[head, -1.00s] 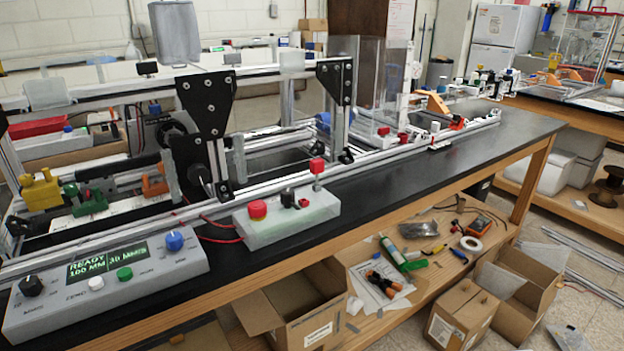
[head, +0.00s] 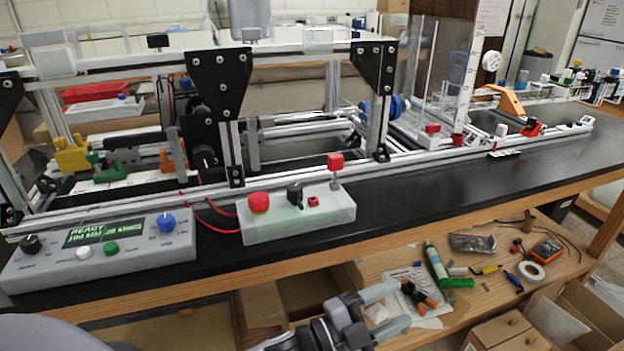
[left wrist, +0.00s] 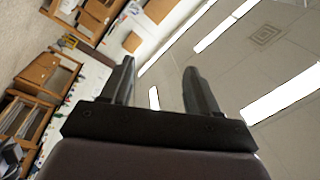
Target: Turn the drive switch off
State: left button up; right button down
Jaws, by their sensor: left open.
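A pale switch box (head: 262,228) sits on the front of the black bench in the head view. On top it has a red mushroom button (head: 258,202), a black switch knob (head: 294,194) and a small red rocker switch (head: 313,201). No labels on it can be read, so I cannot tell which one is the drive switch. My left gripper (head: 402,305) is open and empty, in front of the bench, lower and to the right of the box. In the left wrist view its fingers (left wrist: 158,82) stand apart with nothing between them. My right gripper is out of view.
A grey control panel (head: 180,250) with a lit READY display stands left of the box. The extrusion frame (head: 300,185) runs behind. The black bench top (head: 450,200) is clear to the right.

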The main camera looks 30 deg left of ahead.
pick_arm(q)
jog(key=w+d+r+m+g+h, duration=0.35)
jog(key=r+m+g+h, duration=0.35)
jog(key=m, duration=0.8)
jog(key=m+g+y+b, duration=0.3)
jog(key=m+g+y, duration=0.4)
jog(key=m+y, duration=0.85)
send_near(294, 186)
jog(key=f, duration=0.2)
jog(key=shift+m+h, duration=0.35)
jog(key=shift+h, duration=0.1)
jog(key=x, duration=0.6)
jog(key=shift+w+d+f, duration=0.1)
jog(key=shift+w+f, duration=0.1)
jog(key=shift+f, duration=0.1)
jog(key=c, duration=1)
jog(key=shift+c, duration=0.2)
